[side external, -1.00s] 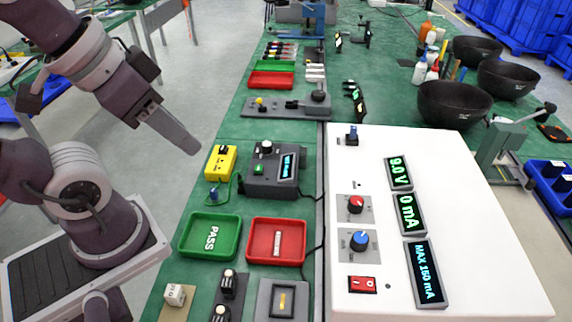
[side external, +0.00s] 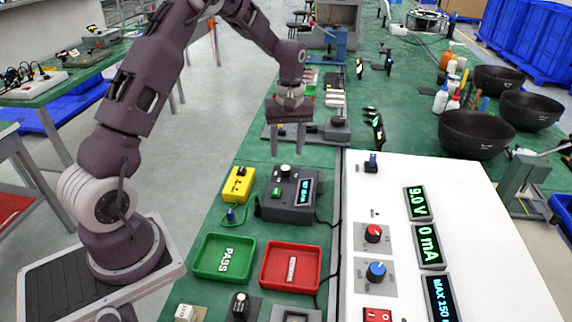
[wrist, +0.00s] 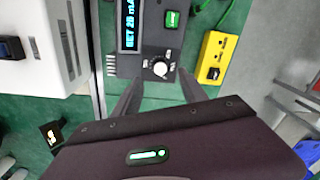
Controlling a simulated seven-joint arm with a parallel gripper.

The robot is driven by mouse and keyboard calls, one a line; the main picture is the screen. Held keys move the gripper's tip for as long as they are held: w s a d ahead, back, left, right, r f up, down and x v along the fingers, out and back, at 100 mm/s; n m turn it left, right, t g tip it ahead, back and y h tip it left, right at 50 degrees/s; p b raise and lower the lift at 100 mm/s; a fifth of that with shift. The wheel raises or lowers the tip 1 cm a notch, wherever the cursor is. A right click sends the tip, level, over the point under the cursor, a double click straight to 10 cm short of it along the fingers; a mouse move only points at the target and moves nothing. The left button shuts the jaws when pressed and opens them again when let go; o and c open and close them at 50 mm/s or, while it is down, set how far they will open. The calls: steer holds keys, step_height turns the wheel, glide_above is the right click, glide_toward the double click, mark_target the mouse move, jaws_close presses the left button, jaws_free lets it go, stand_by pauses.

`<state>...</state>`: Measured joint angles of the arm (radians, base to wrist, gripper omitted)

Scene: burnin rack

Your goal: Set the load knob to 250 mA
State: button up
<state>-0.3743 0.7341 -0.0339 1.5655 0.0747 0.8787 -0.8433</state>
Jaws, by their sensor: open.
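The dark grey load box (side external: 291,214) sits on the green bench, left of the white panel. Its white-topped knob (side external: 285,170) is at the box's far end; it also shows in the wrist view (wrist: 160,68), with tick marks around it. The box's blue-lit display (wrist: 129,25) reads "SET" and a mA value that looks like 26, its digits hard to read. My gripper (side external: 288,152) points down above the bench, near the knob. In the wrist view its two fingers (wrist: 158,80) are apart, one on each side below the knob, with nothing between them.
The white panel (side external: 470,265) carries a red knob (side external: 373,233), a blue knob (side external: 376,271) and displays showing 9.0 V and 0 mA. A yellow box (side external: 238,184) stands left of the load box. A green PASS tray (side external: 196,258) and a red tray (side external: 265,278) lie nearer.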

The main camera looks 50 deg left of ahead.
mark_target(286, 168)
steer(key=f, duration=0.6)
steer(key=shift+s, duration=0.2)
jaws_close()
